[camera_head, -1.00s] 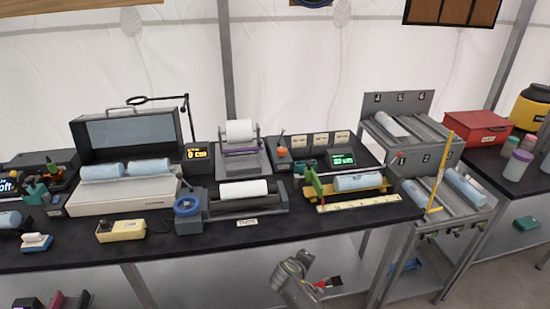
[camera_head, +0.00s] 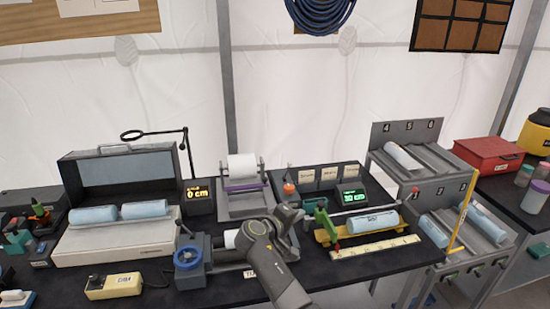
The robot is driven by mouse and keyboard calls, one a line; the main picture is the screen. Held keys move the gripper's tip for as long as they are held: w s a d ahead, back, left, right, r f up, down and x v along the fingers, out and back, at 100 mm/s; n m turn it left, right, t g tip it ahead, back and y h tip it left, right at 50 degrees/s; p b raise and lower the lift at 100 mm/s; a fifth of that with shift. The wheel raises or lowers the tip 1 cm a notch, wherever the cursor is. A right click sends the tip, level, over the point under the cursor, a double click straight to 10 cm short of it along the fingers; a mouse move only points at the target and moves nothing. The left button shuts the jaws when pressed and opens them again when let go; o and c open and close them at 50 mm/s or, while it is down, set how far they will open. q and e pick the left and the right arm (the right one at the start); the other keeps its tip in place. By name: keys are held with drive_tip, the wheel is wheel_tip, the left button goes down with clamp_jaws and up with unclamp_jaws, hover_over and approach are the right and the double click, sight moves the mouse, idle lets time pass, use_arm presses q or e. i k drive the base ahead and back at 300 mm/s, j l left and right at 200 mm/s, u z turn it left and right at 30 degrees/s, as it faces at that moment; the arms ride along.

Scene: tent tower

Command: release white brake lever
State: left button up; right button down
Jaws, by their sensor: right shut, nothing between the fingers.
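My right gripper (camera_head: 291,217) is over the middle of the bench, in front of the winding device with the blue handwheel (camera_head: 188,258). Its fingers are shut and empty. My right arm hides much of that device and its white roll (camera_head: 231,239). A thin pale lever with a red knob (camera_head: 415,190) slants behind the blue roll (camera_head: 372,222) on the yellow stand, right of my gripper and apart from it. I cannot tell whether it is the white brake lever; no other white lever is clear. My left gripper is not in view.
A white machine with an open grey lid (camera_head: 118,240) stands at the left. A paper-roll stand (camera_head: 243,196) and green-lit display (camera_head: 352,198) are behind my gripper. A yellow ruler (camera_head: 375,246) lies at the right front. A grey rack (camera_head: 418,150) stands farther right.

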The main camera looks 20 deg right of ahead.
sight(290, 164)
drive_tip(key=i, duration=1.1)
drive_tip(key=l, duration=0.45)
drive_tip(key=i+l, duration=0.1)
drive_tip(key=l, duration=0.4)
drive_tip(key=i+j+u, duration=0.05)
